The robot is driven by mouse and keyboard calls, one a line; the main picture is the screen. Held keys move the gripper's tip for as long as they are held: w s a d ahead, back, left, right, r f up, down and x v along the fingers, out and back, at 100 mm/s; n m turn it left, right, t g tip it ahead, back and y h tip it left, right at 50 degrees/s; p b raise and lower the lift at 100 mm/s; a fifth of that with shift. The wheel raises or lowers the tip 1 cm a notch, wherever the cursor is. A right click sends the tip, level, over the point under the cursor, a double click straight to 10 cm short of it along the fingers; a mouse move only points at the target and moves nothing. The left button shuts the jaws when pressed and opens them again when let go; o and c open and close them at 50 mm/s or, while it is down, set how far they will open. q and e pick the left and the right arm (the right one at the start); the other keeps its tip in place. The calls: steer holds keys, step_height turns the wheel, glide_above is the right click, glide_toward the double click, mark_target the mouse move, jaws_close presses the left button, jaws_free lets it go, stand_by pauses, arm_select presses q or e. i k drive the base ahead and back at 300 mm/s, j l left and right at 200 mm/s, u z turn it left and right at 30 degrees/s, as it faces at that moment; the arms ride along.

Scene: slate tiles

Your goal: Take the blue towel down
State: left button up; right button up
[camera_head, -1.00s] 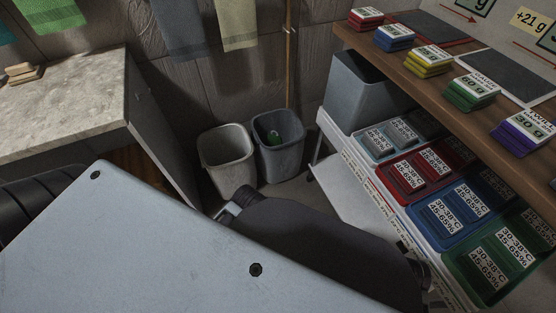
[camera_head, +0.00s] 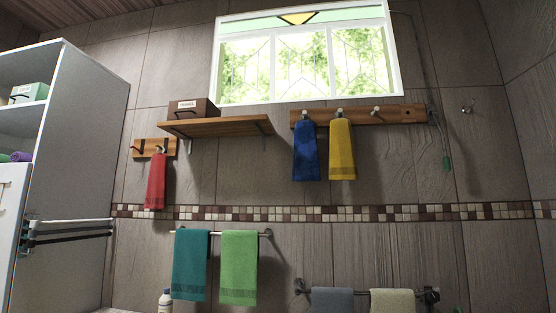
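The blue towel (camera_head: 306,152) hangs from a peg on a wooden peg rail (camera_head: 358,115) high on the tiled wall, below the window. It hangs straight and dark blue, just left of a yellow towel (camera_head: 341,150) on the neighbouring peg. The two towels are close together with a narrow gap. Neither of my grippers shows in the head view now.
A wooden shelf (camera_head: 219,127) with a box (camera_head: 194,107) juts out left of the blue towel. A red towel (camera_head: 156,181) hangs on a small rail. Teal (camera_head: 190,265) and green (camera_head: 239,267) towels hang lower on a bar. A white cabinet (camera_head: 78,130) stands at left.

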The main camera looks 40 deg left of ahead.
mark_target(306, 166)
steer(key=j+u, duration=0.1)
steer(key=u, duration=1.1)
